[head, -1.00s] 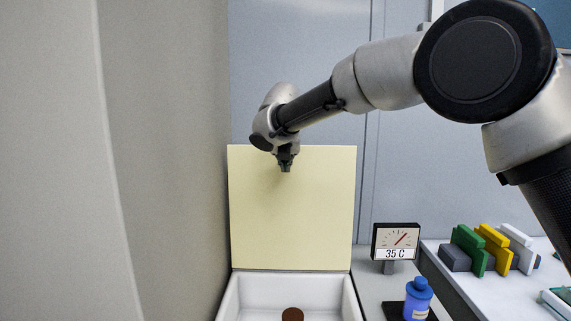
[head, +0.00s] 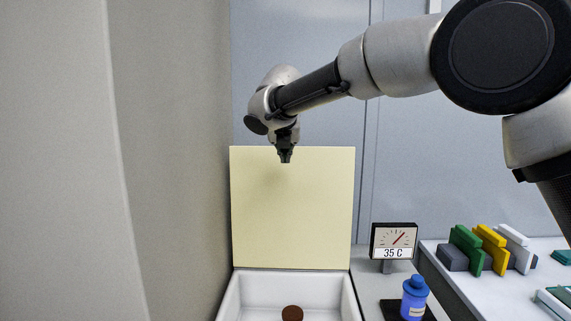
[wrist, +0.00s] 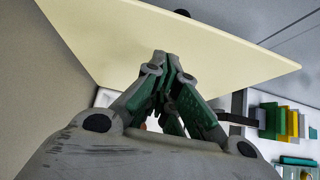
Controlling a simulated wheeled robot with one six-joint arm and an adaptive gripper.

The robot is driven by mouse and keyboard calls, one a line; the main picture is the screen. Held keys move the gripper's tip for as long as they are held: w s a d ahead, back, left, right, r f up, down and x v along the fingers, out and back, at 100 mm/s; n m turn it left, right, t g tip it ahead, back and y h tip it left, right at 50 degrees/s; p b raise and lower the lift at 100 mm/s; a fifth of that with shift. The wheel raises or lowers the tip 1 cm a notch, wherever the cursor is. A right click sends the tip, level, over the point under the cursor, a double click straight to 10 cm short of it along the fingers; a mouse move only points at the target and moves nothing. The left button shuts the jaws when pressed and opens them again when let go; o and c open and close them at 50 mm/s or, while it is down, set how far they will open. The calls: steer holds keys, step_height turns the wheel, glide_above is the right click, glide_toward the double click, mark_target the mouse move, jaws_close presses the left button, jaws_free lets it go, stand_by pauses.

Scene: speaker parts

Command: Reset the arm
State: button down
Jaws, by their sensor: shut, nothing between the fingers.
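My gripper (head: 285,158) hangs from my raised arm in the head view, pointing down in front of the upper part of a pale yellow panel (head: 292,215). Its fingers are shut and hold nothing. In the wrist view the fingertips (wrist: 167,62) meet in front of the same panel (wrist: 110,45). My gripper is well above the white bin (head: 233,297) and touches nothing that I can see.
A brown round piece (head: 292,313) lies in the bin. To the right stand a gauge reading 35 C (head: 393,240) and a blue bottle (head: 414,298). Green, yellow and white blocks (head: 490,250) are on the right table. A beige wall (head: 165,160) is close on the left.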

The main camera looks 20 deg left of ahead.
step_height(320, 180, up, 6)
steer(key=s+m, duration=0.1)
steer(key=m, duration=0.2)
steer(key=s+d+f+m+g, duration=0.25)
steer(key=f+m, duration=0.35)
steer(key=f, duration=0.3)
steer(key=s+d+f+m+g+h, duration=0.1)
steer(key=s+d+m, duration=0.1)
steer(key=d+m, duration=0.3)
steer(key=s+d+f+m+g+h, duration=0.1)
steer(key=s+d+f+m, duration=0.15)
steer(key=d, duration=0.35)
steer(key=s+d+f+m+g, duration=0.1)
steer(key=s+d+m, duration=0.3)
steer(key=d, duration=0.5)
steer(key=s+d+f+m, duration=0.1)
steer(key=s+d+m, duration=0.2)
steer(key=d+m, duration=0.35)
steer(key=s+d+f+m+g, duration=0.1)
steer(key=s+d+m, duration=0.25)
steer(key=d, duration=0.75)
steer(key=s+d+m+t, duration=0.2)
steer(key=s+d+m, duration=0.6)
steer(key=s+d, duration=0.8)
steer(key=d+f, duration=0.1)
steer(key=d, duration=0.1)
steer(key=shift+s+d, duration=0.35)
steer(key=shift+s, duration=0.05)
